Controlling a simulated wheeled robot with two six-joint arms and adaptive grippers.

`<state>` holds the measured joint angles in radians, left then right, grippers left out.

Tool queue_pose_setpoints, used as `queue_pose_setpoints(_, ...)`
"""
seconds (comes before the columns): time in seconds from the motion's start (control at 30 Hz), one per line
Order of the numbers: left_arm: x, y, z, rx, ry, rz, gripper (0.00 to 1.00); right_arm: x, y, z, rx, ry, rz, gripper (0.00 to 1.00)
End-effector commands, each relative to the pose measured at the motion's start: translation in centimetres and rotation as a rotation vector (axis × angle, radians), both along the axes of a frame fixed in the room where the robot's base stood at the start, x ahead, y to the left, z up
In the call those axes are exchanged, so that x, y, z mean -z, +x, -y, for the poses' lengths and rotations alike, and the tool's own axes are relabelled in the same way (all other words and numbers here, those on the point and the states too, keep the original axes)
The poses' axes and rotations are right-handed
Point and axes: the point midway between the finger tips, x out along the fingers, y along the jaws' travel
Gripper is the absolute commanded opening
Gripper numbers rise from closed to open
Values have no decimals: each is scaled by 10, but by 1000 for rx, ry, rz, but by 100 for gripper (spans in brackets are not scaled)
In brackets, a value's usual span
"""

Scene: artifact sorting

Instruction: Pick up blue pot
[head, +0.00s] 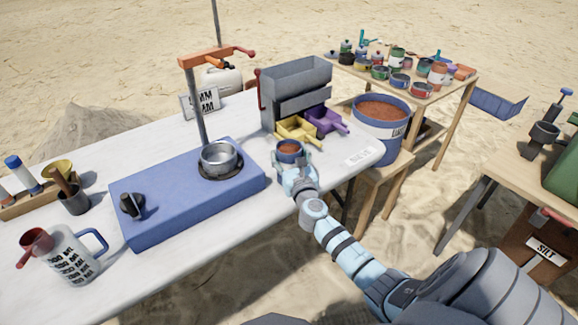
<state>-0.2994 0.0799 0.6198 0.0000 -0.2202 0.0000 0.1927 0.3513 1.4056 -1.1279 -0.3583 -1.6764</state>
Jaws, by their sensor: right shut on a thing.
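The blue pot (289,147), a small round pot with a blue rim and brown contents, is near the right part of the white table, just in front of the yellow scoop tray. My right gripper (294,166) reaches it from the front and is shut on it, with fingers around its sides. The pot looks upright. The gripper hides its lower part, so I cannot tell whether it touches the table. My left gripper is not in view.
A grey hopper box (296,84) with yellow (298,130) and purple (325,120) trays stands close behind. A blue base (185,200) with a metal pot (219,157) is left. A large soil bucket (381,140) stands right. The table's front edge is close.

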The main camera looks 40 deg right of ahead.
Motion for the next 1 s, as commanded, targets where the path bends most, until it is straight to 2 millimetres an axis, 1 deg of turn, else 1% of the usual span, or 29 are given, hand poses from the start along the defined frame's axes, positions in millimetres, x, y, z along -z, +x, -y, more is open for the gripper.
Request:
queue_pose_setpoints(0.03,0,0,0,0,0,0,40,1,0,0,0,1,-1,24)
queue_pose_setpoints(0.13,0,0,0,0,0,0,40,1,0,0,0,1,-1,8)
queue_pose_setpoints(0.17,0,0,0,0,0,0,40,-1,0,0,-1,0,2,6)
queue_pose_setpoints(0.4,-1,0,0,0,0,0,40,-2,0,0,-1,1,1,6)
queue_pose_setpoints(0.47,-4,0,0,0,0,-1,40,-5,0,0,-1,1,2,6)
queue_pose_setpoints(0.57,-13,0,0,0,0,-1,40,-16,0,0,-1,1,2,6)
queue_pose_setpoints(0.67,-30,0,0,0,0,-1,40,-36,0,0,-1,1,3,6)
queue_pose_setpoints(0.77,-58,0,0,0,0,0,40,-71,0,0,-1,1,4,6)
queue_pose_setpoints(0.8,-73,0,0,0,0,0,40,-89,0,0,-1,-1,4,6)
queue_pose_setpoints(0.87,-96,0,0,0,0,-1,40,-119,0,0,-1,-1,5,6)
queue_pose_setpoints(0.9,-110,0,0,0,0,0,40,-139,0,0,-1,-1,5,6)
queue_pose_setpoints(1.0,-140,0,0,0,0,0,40,-182,0,0,-1,-1,6,6)
